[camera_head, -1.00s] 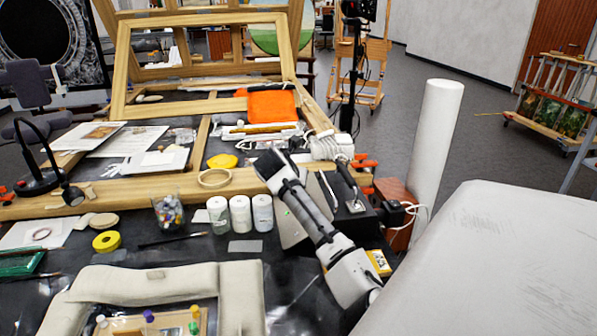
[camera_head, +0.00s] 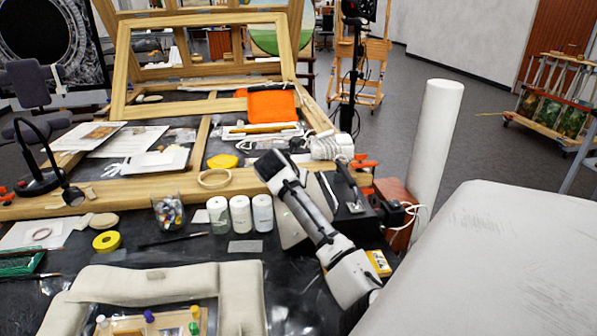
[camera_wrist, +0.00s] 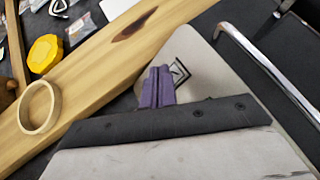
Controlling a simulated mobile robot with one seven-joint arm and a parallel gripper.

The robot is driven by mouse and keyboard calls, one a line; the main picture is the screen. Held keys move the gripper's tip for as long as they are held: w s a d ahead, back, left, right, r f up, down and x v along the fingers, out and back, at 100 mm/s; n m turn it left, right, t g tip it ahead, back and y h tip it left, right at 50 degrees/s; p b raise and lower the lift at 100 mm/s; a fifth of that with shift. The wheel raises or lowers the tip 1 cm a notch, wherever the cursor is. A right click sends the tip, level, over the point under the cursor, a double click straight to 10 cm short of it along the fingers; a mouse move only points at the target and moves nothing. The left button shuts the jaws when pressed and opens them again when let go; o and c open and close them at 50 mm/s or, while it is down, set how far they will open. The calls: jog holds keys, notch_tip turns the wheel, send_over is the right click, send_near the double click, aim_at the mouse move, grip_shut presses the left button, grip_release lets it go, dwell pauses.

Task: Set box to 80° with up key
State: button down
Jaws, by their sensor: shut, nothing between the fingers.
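The box (camera_head: 289,232) stands at the right of the table, with a pale sloping face and a dark body, partly hidden behind my arm. In the wrist view its pale face (camera_wrist: 208,62) fills the middle, with a dark-outlined square key bearing a triangle mark (camera_wrist: 181,71). My gripper (camera_wrist: 158,72) is shut and empty, its purple fingers together at the left edge of that key and partly covering it. I cannot tell whether the fingertips touch the face. No display reading can be made out. The head view does not show the fingers clearly.
A bent metal rod (camera_wrist: 268,68) runs close to the right of the face. A wooden frame bar (camera_wrist: 110,55) lies beyond it, with a tan ring (camera_wrist: 38,107) and yellow lump (camera_wrist: 45,53). White jars (camera_head: 240,214) stand left of the box. A padded white surface (camera_head: 490,260) fills the right foreground.

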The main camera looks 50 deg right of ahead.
jog(key=shift+s+d+f, duration=0.15)
jog(key=shift+f, duration=0.1)
jog(key=shift+s+d+f, duration=0.15)
jog(key=shift+d+f, duration=0.05)
jog(key=shift+f, duration=0.2)
dwell(0.7)
jog(key=shift+r, duration=0.1)
jog(key=shift+w+a+r+p, duration=0.15)
jog(key=shift+a+r+p, duration=0.05)
jog(key=shift+r+p, duration=0.2)
jog(key=shift+w+a+r+p, duration=0.15)
jog(key=shift+r+p, duration=0.1)
jog(key=shift+p, duration=0.2)
jog(key=shift+p, duration=0.4)
jog(key=shift+f, duration=0.2)
jog(key=shift+s+d+f, duration=0.15)
